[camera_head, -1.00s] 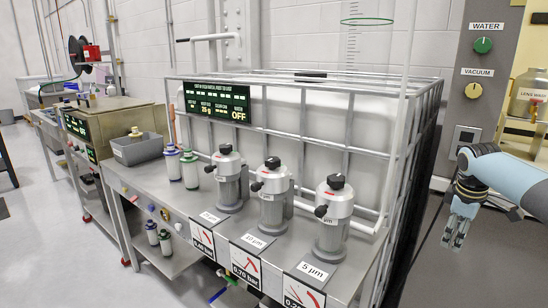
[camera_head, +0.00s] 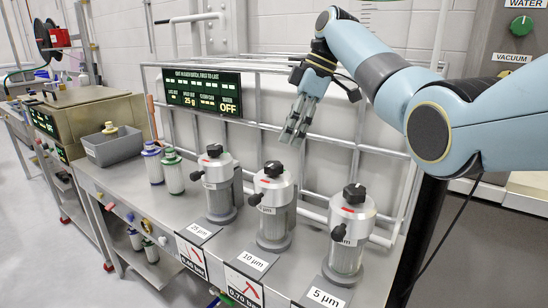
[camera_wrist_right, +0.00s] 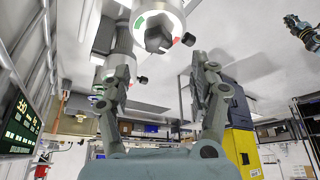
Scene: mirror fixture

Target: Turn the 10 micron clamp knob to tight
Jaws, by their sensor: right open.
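The 10 µm housing (camera_head: 272,215) is the middle of three grey metal filter housings on the bench. Its black clamp knob (camera_head: 273,168) sits on top of the lid. My right gripper (camera_head: 294,134) hangs above and slightly right of this knob, apart from it, fingers pointing down. In the right wrist view the gripper (camera_wrist_right: 160,65) is open and empty. A black knob (camera_wrist_right: 158,35) with a green and red ring shows beyond the fingertips; I cannot tell which housing it belongs to. What looks like my left gripper (camera_wrist_right: 303,32) is at the upper right, too small to read.
The 25 µm housing (camera_head: 219,195) stands to the left and the 5 µm housing (camera_head: 349,245) to the right. White cage bars (camera_head: 335,140) run close behind the right gripper. A lit display (camera_head: 203,92) hangs behind the bench. A grey bin (camera_head: 112,146) stands at left.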

